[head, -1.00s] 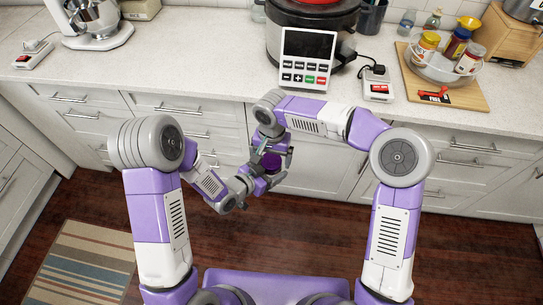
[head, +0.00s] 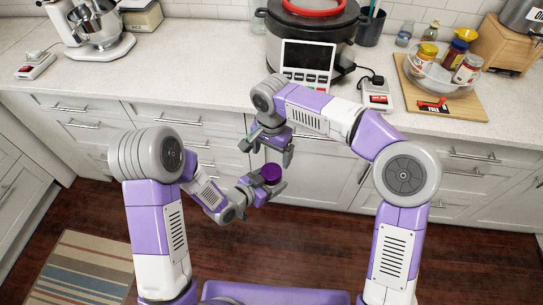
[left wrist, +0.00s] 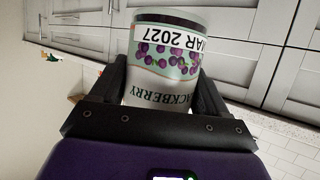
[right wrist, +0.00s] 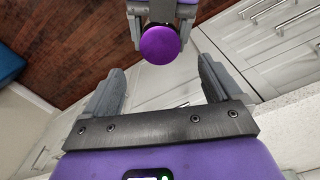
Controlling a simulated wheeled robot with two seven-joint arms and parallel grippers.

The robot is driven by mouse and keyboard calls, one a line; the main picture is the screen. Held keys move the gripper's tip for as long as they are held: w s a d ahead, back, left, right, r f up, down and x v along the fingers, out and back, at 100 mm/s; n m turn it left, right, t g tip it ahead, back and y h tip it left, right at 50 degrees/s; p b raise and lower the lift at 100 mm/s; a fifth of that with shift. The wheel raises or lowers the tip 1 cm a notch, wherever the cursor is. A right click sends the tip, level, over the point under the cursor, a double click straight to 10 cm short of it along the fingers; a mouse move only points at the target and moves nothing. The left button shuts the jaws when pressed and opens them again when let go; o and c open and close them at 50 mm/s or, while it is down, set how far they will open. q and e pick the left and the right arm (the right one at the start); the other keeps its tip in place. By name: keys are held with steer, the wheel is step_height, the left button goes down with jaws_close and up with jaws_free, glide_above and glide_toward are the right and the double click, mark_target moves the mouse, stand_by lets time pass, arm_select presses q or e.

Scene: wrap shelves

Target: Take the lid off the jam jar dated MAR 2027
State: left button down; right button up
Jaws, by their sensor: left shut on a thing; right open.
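My left gripper (head: 266,186) is shut on a jam jar with a round purple lid (head: 271,173), which faces up. In the left wrist view the jar (left wrist: 165,62) stands between the fingers. Its label reads upside down "MAR 2027" and "…ACKBERRY", with purple berries; the lid does not show there. My right gripper (head: 266,152) is open and empty, just above the lid and apart from it. In the right wrist view the lid (right wrist: 159,44) lies beyond the open fingers (right wrist: 165,82), at the left gripper.
The counter (head: 190,70) runs behind my arms. On it are a cooker (head: 312,30), a keypad device (head: 307,62), a power switch box (head: 377,97), and a wooden board (head: 470,100) with a bowl of several jars. A striped rug (head: 80,270) lies at left.

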mark_target(270, 171)
step_height(270, 171, down, 8)
steer(key=shift+r, duration=0.15)
stand_by(0.4)
steer(key=c, duration=1.1)
steer(key=n, duration=0.6)
steer(key=shift+r+n, duration=0.1)
steer(key=shift+n, duration=0.3)
steer(key=o, duration=1.1)
steer(key=shift+c, duration=0.2)
steer(key=shift+o, duration=0.5)
steer(key=shift+a, duration=0.1)
steer(key=shift+a, duration=0.1)
